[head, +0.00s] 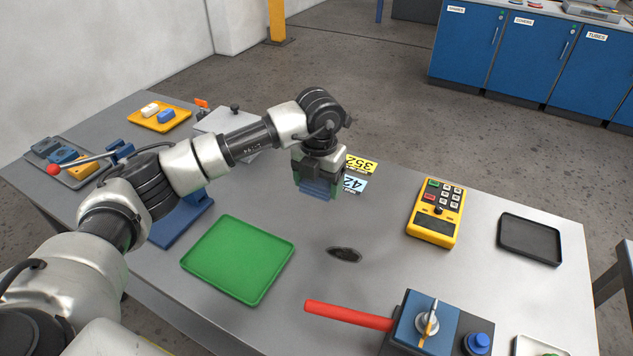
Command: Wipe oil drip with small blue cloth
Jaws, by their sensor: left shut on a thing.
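My left gripper (318,178) is shut on the small blue cloth (319,190), which shows as a blue strip at its fingertips. The gripper points down above the middle of the table, behind and a little left of the oil drip. The oil drip (344,255) is a small dark oval spot on the bare grey table, right of the green tray. The gripper appears above the table; the exact gap is hard to tell. My right gripper is not in view.
The table (380,220) is clear around the drip. A green tray (238,258) lies left of it, a red handle (349,315) with a blue valve block in front. A yellow keypad device (435,212) and black tray (530,238) stand right. Yellow and blue labels (361,165) lie behind.

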